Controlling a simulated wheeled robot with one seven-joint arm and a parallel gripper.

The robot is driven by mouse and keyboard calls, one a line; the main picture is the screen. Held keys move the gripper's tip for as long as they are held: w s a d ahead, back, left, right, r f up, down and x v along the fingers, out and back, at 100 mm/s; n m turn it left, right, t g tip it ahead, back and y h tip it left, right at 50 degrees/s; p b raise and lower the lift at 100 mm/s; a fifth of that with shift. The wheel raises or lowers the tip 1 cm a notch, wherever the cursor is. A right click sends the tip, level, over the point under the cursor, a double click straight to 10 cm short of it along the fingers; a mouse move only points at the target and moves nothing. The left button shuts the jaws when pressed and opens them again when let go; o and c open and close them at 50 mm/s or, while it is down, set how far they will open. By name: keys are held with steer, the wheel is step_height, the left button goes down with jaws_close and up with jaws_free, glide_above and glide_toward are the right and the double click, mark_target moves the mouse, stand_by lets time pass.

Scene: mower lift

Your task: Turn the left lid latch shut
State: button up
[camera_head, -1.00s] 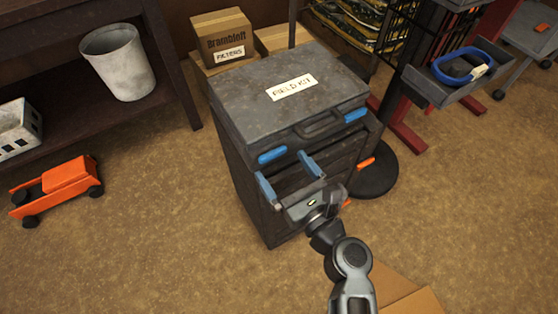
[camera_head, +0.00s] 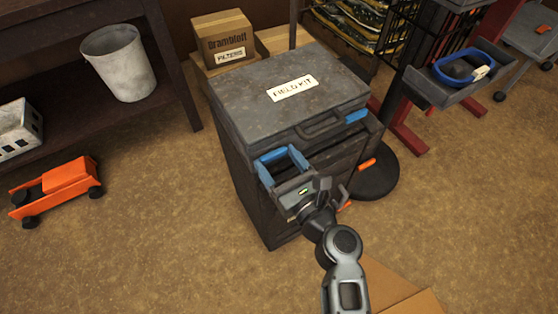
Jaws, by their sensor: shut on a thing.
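The grey case labelled FIELD KIT (camera_head: 250,96) stands with its lid down on a dark cabinet. The left lid latch (camera_head: 273,155), a blue bar, lies along the lid's front edge at the left and is partly covered by my fingers. My gripper (camera_head: 276,158) reaches up from the lower right with one blue-padded finger at each end of this latch and is shut on it. The latch's exact angle is hard to tell. The right lid latch (camera_head: 356,116) is a similar blue bar near the front right corner, apart from my gripper. A handle (camera_head: 321,126) sits between the latches.
Orange tabs (camera_head: 367,162) stick out on the cabinet's right front. A dark round base (camera_head: 377,182) stands to the right. A cardboard box (camera_head: 408,298) lies near my arm. An orange cart (camera_head: 66,182) is on the left; the floor between is clear.

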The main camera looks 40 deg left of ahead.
steer(key=shift+c, duration=1.4)
steer(key=shift+f+n+b, duration=0.1)
steer(key=shift+n+b, duration=0.2)
steer(key=n+b, duration=0.2)
steer(key=shift+f+n, duration=0.1)
steer(key=shift+n, duration=0.3)
steer(key=n+b, duration=0.3)
steer(key=n, duration=0.1)
steer(key=shift+n, duration=0.3)
steer(key=n+b, duration=0.4)
steer(key=n, duration=0.2)
steer(key=shift+b, duration=0.4)
steer(key=shift+n+b, duration=1.25)
steer(key=shift+n, duration=0.65)
